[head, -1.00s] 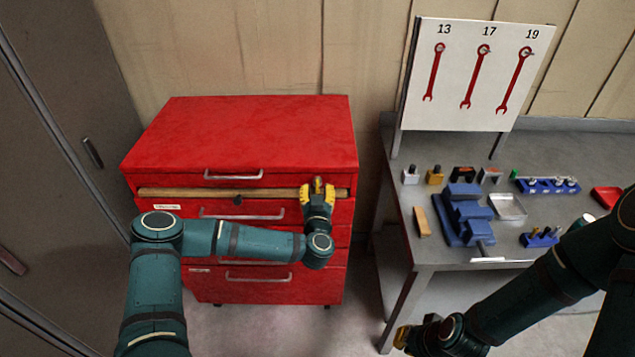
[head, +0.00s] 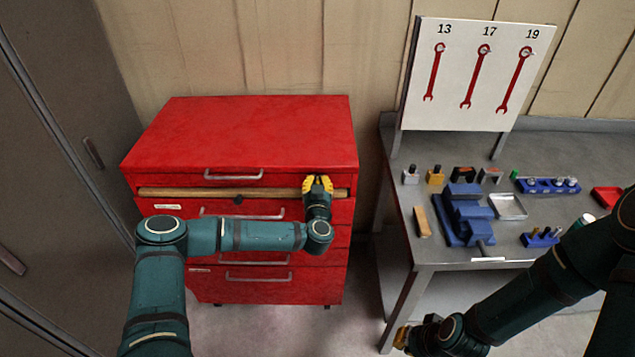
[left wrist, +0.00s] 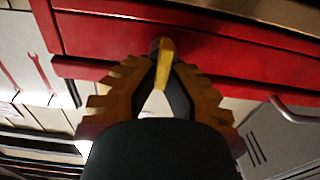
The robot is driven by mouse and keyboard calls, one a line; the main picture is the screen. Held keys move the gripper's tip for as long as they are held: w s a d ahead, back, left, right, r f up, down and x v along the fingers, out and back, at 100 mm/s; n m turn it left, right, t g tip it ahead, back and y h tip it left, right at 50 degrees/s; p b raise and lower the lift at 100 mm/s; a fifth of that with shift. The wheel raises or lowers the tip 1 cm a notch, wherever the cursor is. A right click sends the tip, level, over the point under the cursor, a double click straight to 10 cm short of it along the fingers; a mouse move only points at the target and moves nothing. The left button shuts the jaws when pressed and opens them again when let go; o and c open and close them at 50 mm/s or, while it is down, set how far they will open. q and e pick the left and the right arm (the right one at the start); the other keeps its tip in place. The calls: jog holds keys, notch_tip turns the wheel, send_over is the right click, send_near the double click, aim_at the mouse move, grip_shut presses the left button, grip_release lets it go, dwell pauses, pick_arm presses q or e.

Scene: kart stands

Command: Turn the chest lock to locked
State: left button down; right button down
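The red tool chest (head: 240,135) stands against the wall in the head view. Its lock has a small yellow turning piece (left wrist: 165,62), which shows between my fingertips in the left wrist view and stands nearly upright there. My left gripper (head: 318,180) is at the upper right of the chest front, with both yellow fingers drawn in around this piece and apparently shut on it. In the head view the fingers hide the lock. My right gripper (head: 403,338) hangs low near the bench's front leg, away from the chest; its finger opening cannot be made out.
A wooden strip (head: 220,193) crosses the chest front below the top drawer handle (head: 233,175). A grey workbench (head: 400,165) to the right carries a blue vise-like block (head: 465,215) and small parts. A wrench board (head: 465,75) stands behind. Lockers line the left.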

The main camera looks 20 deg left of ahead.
pick_arm(q)
jog(key=shift+r+n, duration=0.1)
jog(key=shift+n, duration=0.2)
pick_arm(e)
jog(key=shift+f, duration=0.1)
pick_arm(q)
jog(key=shift+a+n+b, duration=0.2)
jog(key=shift+n+b, duration=0.4)
jog(key=shift+n, duration=0.6)
jog(key=shift+s+a+f+n+b, duration=0.1)
jog(key=shift+a+f+n+b, duration=0.15)
jog(key=shift+n+b, duration=2.05)
jog(key=shift+s+a+f+n+b, duration=0.15)
jog(key=shift+f+n+b, duration=0.25)
jog(key=shift+n+b, duration=1.9)
jog(key=shift+w+a+f+n+b, duration=0.1)
jog(key=shift+a+f+n+b, duration=0.15)
jog(key=shift+n+b, duration=2.05)
pick_arm(e)
notch_tip(320, 180, down, 14)
jog(key=s+p, duration=0.1)
jog(key=shift+s+a+g, duration=0.25)
jog(key=shift+s+g, duration=0.05)
jog(key=shift+s, duration=0.05)
pick_arm(q)
jog(key=shift+n, duration=0.7)
